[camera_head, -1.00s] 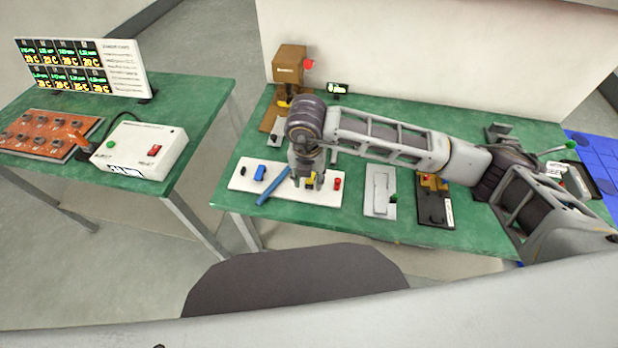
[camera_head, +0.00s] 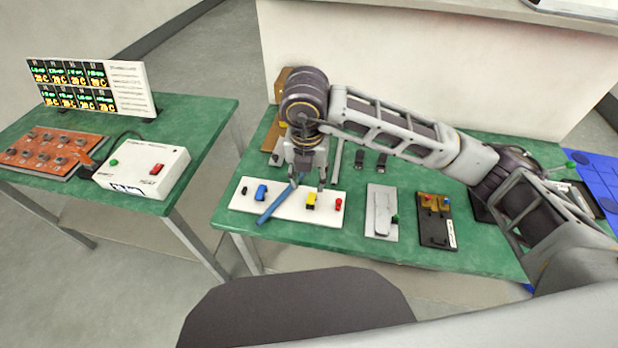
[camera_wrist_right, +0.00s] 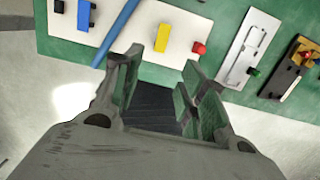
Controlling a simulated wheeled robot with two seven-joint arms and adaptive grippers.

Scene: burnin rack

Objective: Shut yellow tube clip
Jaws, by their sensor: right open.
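The yellow tube clip (camera_head: 311,200) sits on a white board (camera_head: 260,210) near the front edge of the right table. In the right wrist view the yellow clip (camera_wrist_right: 163,38) lies just beyond the fingertips, apart from them. A blue tube (camera_head: 276,205) lies slantwise across the board, left of the yellow clip. My right gripper (camera_head: 309,184) is open and empty above the board, by the yellow clip; it also shows in the right wrist view (camera_wrist_right: 160,65). Whether the clip is open or shut is too small to tell. My left gripper is not in view.
On the board are a blue clip (camera_head: 261,192), a black clip (camera_head: 244,190) and a red clip (camera_head: 338,204). A grey plate (camera_head: 381,225) and a black fixture (camera_head: 436,232) lie to the right. A left table holds a white switch box (camera_head: 143,172).

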